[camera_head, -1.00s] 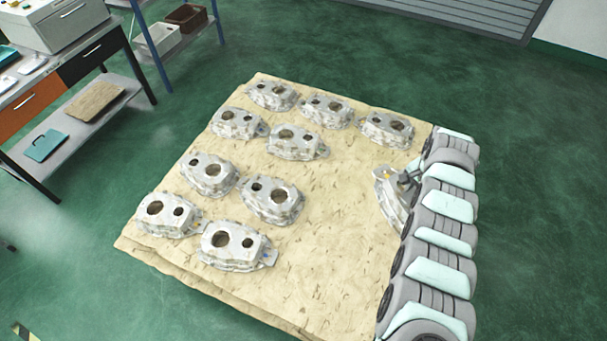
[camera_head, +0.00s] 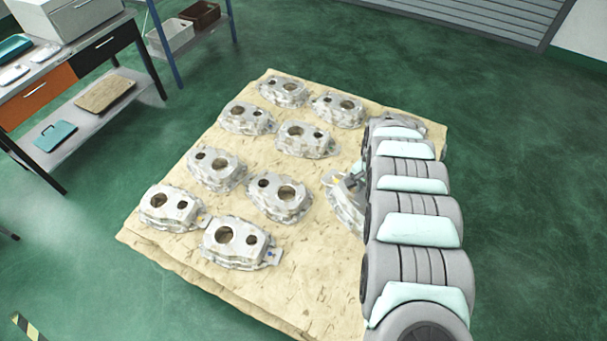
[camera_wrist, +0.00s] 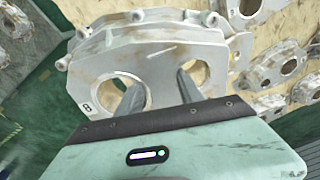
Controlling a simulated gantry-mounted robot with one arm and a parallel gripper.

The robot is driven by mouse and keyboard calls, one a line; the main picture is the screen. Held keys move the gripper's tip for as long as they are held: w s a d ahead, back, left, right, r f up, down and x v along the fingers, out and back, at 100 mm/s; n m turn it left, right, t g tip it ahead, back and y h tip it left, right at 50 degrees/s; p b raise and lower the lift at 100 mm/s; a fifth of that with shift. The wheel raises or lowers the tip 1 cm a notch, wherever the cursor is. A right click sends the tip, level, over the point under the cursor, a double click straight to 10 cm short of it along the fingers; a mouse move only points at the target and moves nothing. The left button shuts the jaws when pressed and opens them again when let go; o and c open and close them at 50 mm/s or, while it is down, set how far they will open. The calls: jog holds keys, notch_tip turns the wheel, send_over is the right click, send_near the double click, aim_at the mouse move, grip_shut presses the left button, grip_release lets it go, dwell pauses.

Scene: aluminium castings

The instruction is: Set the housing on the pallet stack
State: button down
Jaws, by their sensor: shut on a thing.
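My gripper (camera_wrist: 160,88) is shut on a silver-grey cast housing (camera_wrist: 160,62), one finger at each of its two round holes. The held housing also shows in the head view (camera_head: 344,208), partly hidden behind my arm, right of the middle pair of housings. It is over the pallet stack's pale, wood-coloured top (camera_head: 305,275). I cannot tell its height above that top. Several like housings stand on the stack, such as one at the front (camera_head: 236,243), one in the middle (camera_head: 280,196) and one at the back (camera_head: 337,109).
The front right of the stack top is bare. A housing at the back right (camera_head: 408,126) is partly hidden by my arm. A workbench (camera_head: 75,85) and a blue-legged rack (camera_head: 180,45) stand on the green floor at the left.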

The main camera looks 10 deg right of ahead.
aim_at(349, 221)
jog(key=shift+n, duration=0.7)
jog(key=a+f+b, duration=0.1)
jog(key=a, duration=0.1)
jog(key=s+a+f+b, duration=0.1)
jog(key=a+f, duration=0.1)
jog(key=shift+s, duration=0.2)
jog(key=shift+n, duration=0.9)
jog(key=s+a+f+b, duration=0.2)
jog(key=s+f, duration=0.1)
jog(key=shift+s, duration=0.2)
jog(key=shift+s+f+b, duration=0.3)
jog(key=shift+f+b, duration=0.1)
jog(key=shift+b, duration=0.05)
jog(key=shift+f+b, duration=3.9)
jog(key=shift+f, duration=5.95)
jog(key=c, duration=0.8)
grip_release()
jog(key=shift+f, duration=0.1)
jog(key=shift+o, duration=0.2)
